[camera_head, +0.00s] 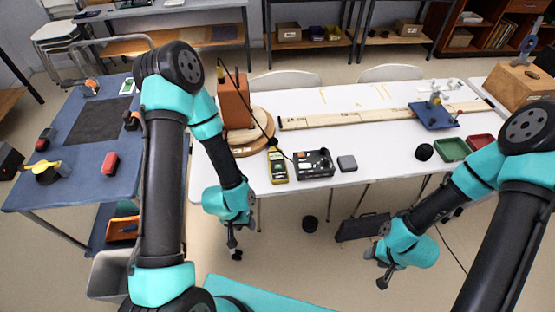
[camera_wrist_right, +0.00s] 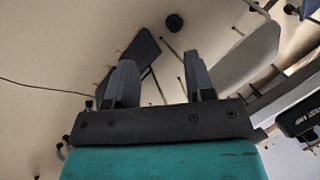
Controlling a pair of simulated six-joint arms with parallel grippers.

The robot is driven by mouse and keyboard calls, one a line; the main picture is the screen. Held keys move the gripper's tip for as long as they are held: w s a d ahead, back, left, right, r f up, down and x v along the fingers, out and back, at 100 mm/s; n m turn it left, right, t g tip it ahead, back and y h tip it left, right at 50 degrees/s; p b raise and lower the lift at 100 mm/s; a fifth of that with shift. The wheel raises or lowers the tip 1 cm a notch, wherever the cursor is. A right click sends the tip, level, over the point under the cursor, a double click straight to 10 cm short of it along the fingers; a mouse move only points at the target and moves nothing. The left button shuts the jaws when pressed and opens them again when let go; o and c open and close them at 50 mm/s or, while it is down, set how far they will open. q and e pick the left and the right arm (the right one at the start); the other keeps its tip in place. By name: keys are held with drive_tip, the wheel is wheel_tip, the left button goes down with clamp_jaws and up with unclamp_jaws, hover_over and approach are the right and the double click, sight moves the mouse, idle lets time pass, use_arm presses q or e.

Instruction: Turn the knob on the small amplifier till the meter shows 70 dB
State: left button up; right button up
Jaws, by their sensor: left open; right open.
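The small amplifier (camera_head: 314,164) is a black box with knobs on its top, near the front edge of the white table. Its knob positions are too small to read. A yellow-green meter (camera_head: 278,164) lies just left of it; its reading is not legible. My left gripper (camera_head: 233,252) hangs in front of the table, below the meter, open and empty. My right gripper (camera_head: 384,277) is low in front of the table at the right, apart from everything. In the right wrist view its two fingers (camera_wrist_right: 160,85) are spread with nothing between them.
A brown speaker box (camera_head: 235,100) stands on a round wooden base behind the meter, with a black cable. A small grey box (camera_head: 347,163) sits right of the amplifier. A long wooden ruler (camera_head: 350,119) lies behind. Green (camera_head: 451,150) and red trays are at right.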

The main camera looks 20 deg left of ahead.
idle(0.5)
wheel_tip(320, 180, up, 30)
drive_tip(key=n+h, duration=0.4)
drive_tip(key=n, duration=1.5)
hover_over(326, 160)
drive_tip(key=shift+g, duration=0.4)
wheel_tip(326, 160, down, 18)
drive_tip(key=shift+r, duration=0.25)
